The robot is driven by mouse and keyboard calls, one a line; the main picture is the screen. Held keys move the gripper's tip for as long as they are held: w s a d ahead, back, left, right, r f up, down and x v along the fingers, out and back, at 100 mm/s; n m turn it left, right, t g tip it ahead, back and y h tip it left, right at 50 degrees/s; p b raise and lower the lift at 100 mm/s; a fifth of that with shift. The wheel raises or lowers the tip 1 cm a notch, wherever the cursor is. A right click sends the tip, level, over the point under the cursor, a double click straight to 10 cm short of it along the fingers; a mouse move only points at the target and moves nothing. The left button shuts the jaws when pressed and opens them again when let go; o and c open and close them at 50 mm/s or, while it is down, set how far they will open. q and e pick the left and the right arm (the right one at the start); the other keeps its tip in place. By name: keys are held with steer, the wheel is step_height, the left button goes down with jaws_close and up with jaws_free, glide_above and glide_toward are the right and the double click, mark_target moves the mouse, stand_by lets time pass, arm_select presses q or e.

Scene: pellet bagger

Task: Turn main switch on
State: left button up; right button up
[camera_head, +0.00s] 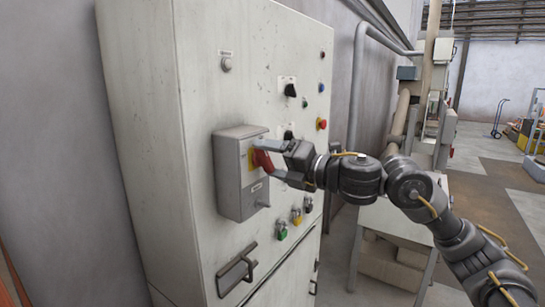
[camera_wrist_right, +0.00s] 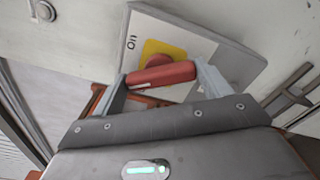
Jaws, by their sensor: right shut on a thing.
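The main switch is a grey box (camera_head: 230,180) on the front of a tall pale cabinet. It has a red handle (camera_head: 262,160) on a yellow plate (camera_head: 250,158). My right gripper (camera_head: 268,162) reaches in from the right, its fingers around the red handle. In the right wrist view the red handle (camera_wrist_right: 162,75) lies between the two fingers, in front of the yellow plate (camera_wrist_right: 180,50) and a white label reading "On". The gripper is shut on the handle. The fingers partly hide the handle in the head view. My left gripper is not in view.
Pipes and a machine (camera_head: 430,110) stand behind my right arm. Open floor (camera_head: 500,190) lies at the far right.

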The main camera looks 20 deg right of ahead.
steer(key=m+p, duration=0.1)
steer(key=m, duration=0.1)
steer(key=shift+r+m, duration=0.2)
steer(key=shift+m, duration=0.2)
steer(key=shift+f+m+p, duration=0.1)
steer(key=shift+m+p, duration=0.95)
steer(key=shift+m, duration=0.75)
steer(key=o, duration=1)
steer(key=shift+w+d+f, duration=0.1)
steer(key=b+v, duration=0.3)
steer(key=v, duration=0.7)
steer(key=shift+s+d+b, duration=0.25)
steer(key=shift+s+b, duration=0.05)
steer(key=shift+b, duration=0.05)
